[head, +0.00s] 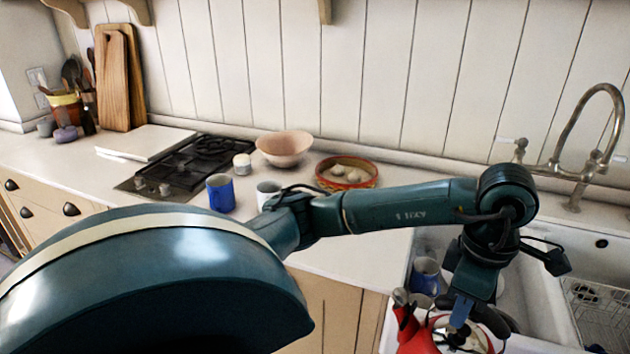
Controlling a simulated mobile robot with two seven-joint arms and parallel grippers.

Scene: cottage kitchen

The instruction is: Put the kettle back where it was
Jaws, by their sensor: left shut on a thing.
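The kettle (413,338) shows at the bottom of the head view, red, with a pale metal top, and is partly cut off by the picture edge. It is in front of the sink's left end. My left gripper (461,313) points down over it and is shut on it; the exact grip is partly hidden by the gripper itself. The black hob (187,163) is at the left on the worktop, with nothing standing on its grates. My right gripper is not in view.
A blue mug (220,194), a white mug (266,192), a pink bowl (285,147) and a round basket (347,172) stand right of the hob. Another blue mug (425,274) is at the sink (540,300). A tap (598,150) rises behind it. Wooden boards (117,80) lean at back left.

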